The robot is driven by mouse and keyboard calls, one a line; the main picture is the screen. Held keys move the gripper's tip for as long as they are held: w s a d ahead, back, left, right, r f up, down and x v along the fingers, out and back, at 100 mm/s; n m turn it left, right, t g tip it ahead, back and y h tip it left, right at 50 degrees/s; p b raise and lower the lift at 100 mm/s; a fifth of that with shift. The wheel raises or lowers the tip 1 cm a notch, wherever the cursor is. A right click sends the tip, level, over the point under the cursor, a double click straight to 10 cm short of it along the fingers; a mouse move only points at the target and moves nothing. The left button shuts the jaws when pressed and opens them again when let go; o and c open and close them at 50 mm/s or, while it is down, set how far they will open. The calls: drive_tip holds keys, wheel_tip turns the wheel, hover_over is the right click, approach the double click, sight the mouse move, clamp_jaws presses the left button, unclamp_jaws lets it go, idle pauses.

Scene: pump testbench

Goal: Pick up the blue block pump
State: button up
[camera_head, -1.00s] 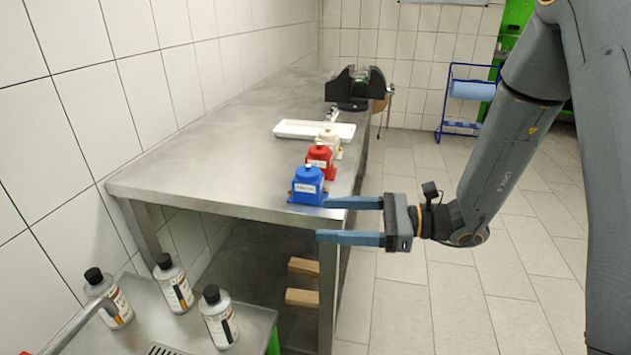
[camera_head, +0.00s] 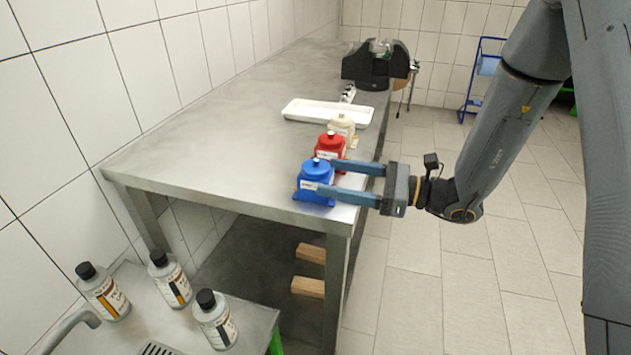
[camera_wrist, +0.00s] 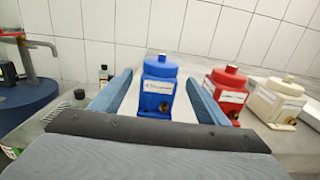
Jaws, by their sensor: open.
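The blue block pump (camera_head: 315,184) stands upright at the near right corner of the steel table, with a white label on its front. My gripper (camera_head: 326,178) is open at the table's right edge, its fingers pointing left toward the pump. In the wrist view the blue pump (camera_wrist: 158,92) stands upright between the lines of the two open fingers (camera_wrist: 160,97), near their tips. I cannot tell whether either finger touches it. The red pump (camera_head: 330,148) stands just behind the blue one, and it shows in the wrist view right of the right finger (camera_wrist: 226,90).
A cream pump (camera_head: 341,126) stands behind the red one. A white tray (camera_head: 305,111) and a dark vise (camera_head: 375,66) are farther back on the steel table (camera_head: 215,150). Several bottles (camera_head: 214,320) stand on a lower surface at front left. The table's left part is clear.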

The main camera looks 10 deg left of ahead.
sight(316, 175)
drive_tip(key=a, duration=0.1)
drive_tip(key=a+p, duration=0.1)
drive_tip(key=a, duration=0.3)
drive_tip(key=shift+w+f+p, duration=0.15)
drive_tip(key=shift+f+p, duration=0.15)
drive_tip(key=shift+f, duration=0.05)
drive_tip(key=c, duration=1.5)
drive_tip(key=shift+c, duration=0.9)
drive_tip(key=shift+r, duration=0.15)
